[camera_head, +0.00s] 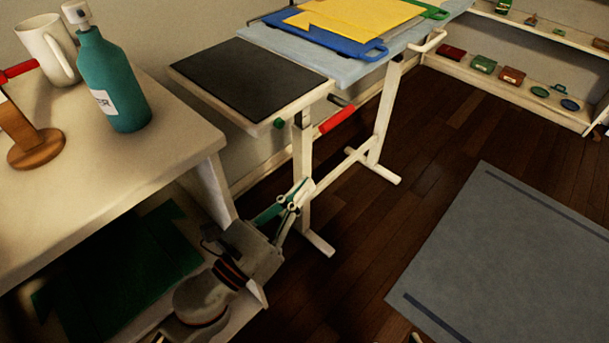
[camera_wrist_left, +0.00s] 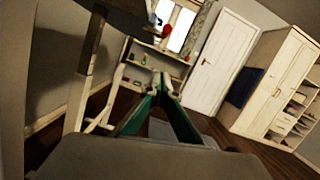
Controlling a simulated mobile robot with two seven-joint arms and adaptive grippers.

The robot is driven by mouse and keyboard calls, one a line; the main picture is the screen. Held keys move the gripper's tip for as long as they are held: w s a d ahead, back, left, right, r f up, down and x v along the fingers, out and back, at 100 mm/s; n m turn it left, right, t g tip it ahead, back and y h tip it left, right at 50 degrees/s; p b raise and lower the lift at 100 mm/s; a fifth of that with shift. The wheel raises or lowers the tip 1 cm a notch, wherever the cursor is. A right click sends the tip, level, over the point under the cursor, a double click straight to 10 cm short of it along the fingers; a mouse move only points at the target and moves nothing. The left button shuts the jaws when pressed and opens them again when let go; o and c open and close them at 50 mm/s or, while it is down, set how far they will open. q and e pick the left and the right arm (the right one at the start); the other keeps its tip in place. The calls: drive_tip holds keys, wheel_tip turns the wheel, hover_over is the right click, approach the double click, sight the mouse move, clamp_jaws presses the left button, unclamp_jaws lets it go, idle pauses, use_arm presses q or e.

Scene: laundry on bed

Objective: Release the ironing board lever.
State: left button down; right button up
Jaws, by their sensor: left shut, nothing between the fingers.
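The ironing board (camera_head: 345,70) stands against the back wall on white legs. Its near end is a dark plate in a white frame. A red lever grip (camera_head: 338,118) sticks out under the board beside the near leg. A red tip (camera_wrist_left: 194,30) at the top of the left wrist view looks like the same lever. My left gripper (camera_head: 301,187) is shut and empty, in front of the near leg and below the lever, apart from it. Its fingertips (camera_wrist_left: 163,83) meet in the left wrist view. My right gripper is not clearly seen.
A white table (camera_head: 120,185) with a teal spray bottle (camera_head: 112,85) stands close on the left, above my left arm. A grey surface (camera_head: 510,255) is at right. Dark floor is open between.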

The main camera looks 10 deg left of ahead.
use_arm(q)
drive_tip(key=w+d+r+p, duration=0.3)
drive_tip(key=w+r+p, duration=0.1)
drive_tip(key=w+r, duration=0.2)
drive_tip(key=shift+w+d, duration=0.3)
drive_tip(key=shift+w, duration=0.2)
use_arm(e)
drive_tip(key=shift+n+g+h, duration=0.5)
drive_tip(key=shift+n, duration=0.1)
drive_tip(key=d+f, duration=0.1)
drive_tip(key=s+d, duration=0.1)
drive_tip(key=d+f, duration=0.1)
drive_tip(key=shift+s+d+f, duration=0.25)
drive_tip(key=shift+s+f, duration=0.05)
drive_tip(key=shift+s, duration=0.05)
use_arm(q)
drive_tip(key=shift+f, duration=0.1)
